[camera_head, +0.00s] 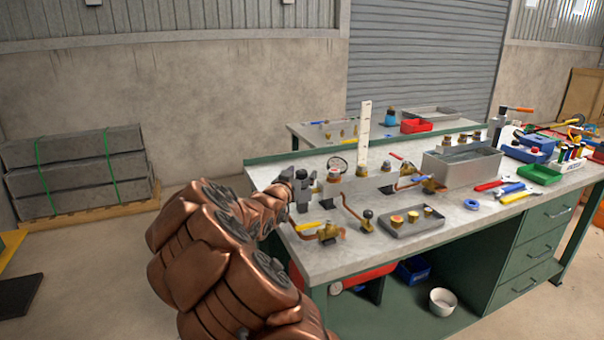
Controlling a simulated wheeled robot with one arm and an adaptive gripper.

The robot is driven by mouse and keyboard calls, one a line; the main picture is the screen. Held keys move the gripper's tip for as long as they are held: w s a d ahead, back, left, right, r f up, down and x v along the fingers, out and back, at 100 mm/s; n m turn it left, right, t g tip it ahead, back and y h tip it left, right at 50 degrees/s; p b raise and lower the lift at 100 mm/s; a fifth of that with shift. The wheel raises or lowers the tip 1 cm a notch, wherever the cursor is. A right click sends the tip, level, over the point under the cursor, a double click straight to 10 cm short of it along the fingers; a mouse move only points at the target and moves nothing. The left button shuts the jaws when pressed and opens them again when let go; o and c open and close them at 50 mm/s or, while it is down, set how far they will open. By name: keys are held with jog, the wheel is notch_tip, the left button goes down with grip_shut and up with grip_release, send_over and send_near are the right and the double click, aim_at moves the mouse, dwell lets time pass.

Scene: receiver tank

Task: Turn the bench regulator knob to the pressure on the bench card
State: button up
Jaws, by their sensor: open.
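My copper-coloured arm reaches over the near left end of the green-edged bench (419,234). My dark grey gripper (302,192) is open above the bench top, close to the brass fittings, and I see nothing held between its fingers. A round gauge-like dial (337,165) stands just behind and right of the gripper. A small black knob (367,214) on a brass piece sits to the right, apart from the gripper. I cannot tell which part is the regulator knob; it may be hidden by the gripper. A tall white strip (364,138) stands upright behind; no writing is legible, and I cannot identify the bench card.
A brass valve with a yellow lever (311,227) lies at the near edge. A grey tray (412,221) holds brass fittings. A water-filled metal tank (461,162), hand tools (498,188) and a green bin (540,174) are further right. A second bench stands behind.

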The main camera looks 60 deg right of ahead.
jog(key=shift+w+d, duration=0.1)
jog(key=shift+d, duration=0.25)
jog(key=shift+c, duration=0.2)
